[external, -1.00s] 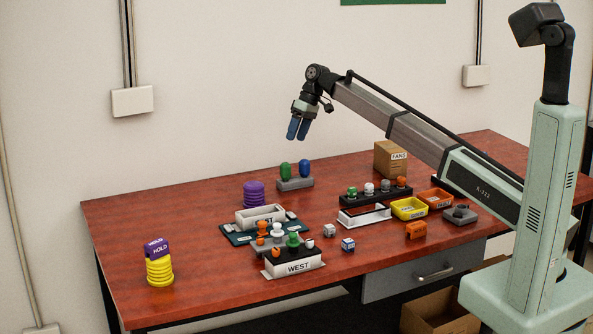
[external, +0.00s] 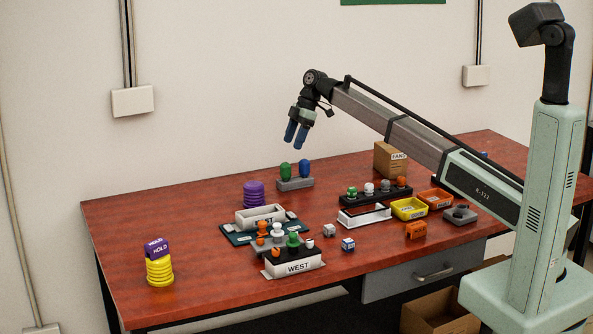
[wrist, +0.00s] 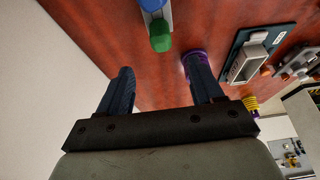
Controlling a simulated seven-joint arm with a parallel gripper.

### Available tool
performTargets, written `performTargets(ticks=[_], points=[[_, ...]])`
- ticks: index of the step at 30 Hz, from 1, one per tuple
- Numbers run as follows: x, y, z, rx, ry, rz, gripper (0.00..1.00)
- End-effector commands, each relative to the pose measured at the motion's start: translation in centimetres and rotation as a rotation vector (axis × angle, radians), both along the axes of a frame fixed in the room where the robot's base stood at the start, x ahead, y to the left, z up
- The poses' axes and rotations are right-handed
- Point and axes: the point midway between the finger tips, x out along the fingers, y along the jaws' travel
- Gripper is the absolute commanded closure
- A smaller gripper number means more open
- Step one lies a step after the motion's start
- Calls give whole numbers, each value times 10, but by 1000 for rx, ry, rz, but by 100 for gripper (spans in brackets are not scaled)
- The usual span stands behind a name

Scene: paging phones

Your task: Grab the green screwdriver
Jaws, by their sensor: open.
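The green screwdriver (external: 285,170) stands handle up in a grey stand (external: 296,184) near the back edge of the table. A blue-handled one (external: 305,168) stands to its right in the same stand. In the wrist view the green handle (wrist: 160,40) shows beyond the fingertips, roughly centred between them, with the blue handle (wrist: 152,5) at the top edge. My gripper (external: 295,140) points down, open and empty, above the green handle and apart from it. Its two blue fingers also show in the wrist view (wrist: 160,80). The screwdriver's shaft is hidden.
A purple ring stack (external: 253,194) stands left of the stand. The white tray (external: 260,216) and the WEST block (external: 293,268) lie nearer the front. A dark rack (external: 376,196) and the FANS box (external: 390,158) are to the right. The wall rises close behind the stand.

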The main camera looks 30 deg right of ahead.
Motion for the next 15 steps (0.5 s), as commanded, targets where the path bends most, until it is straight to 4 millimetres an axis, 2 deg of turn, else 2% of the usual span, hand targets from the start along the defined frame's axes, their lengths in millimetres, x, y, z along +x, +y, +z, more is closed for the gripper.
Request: performTargets(ticks=[9,15], points=[[-1,20,-50,0,2,-1,34],[-1,25,-62,0,1,-2,34]])
